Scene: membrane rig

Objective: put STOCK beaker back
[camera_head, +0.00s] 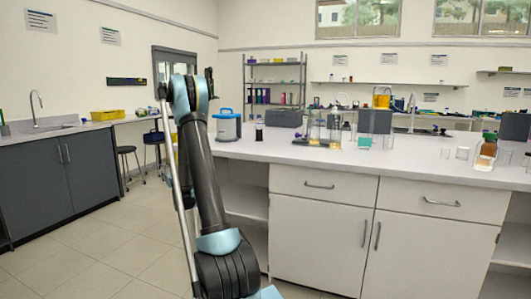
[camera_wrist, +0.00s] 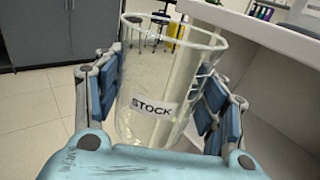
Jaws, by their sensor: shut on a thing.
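The STOCK beaker (camera_wrist: 145,118) is a clear glass beaker with a white label reading STOCK, seen in the wrist view. My gripper (camera_wrist: 158,95) is shut on it, with blue pads against its left and right sides. The beaker looks nearly clear inside, and I cannot tell whether it holds liquid. It is held in the air beside the white bench, apart from the bench top. In the head view my arm is raised left of the bench, and I cannot make out the beaker there.
The white bench (camera_head: 385,175) carries a blue-lidded container (camera_head: 228,127), a dark bottle (camera_head: 259,133), a rig with glass cylinders (camera_head: 324,132) and a brown bottle (camera_head: 485,155). Small clear beakers (camera_head: 461,153) stand at the right. The bench's front middle is clear. Stools (camera_head: 128,160) stand at the left.

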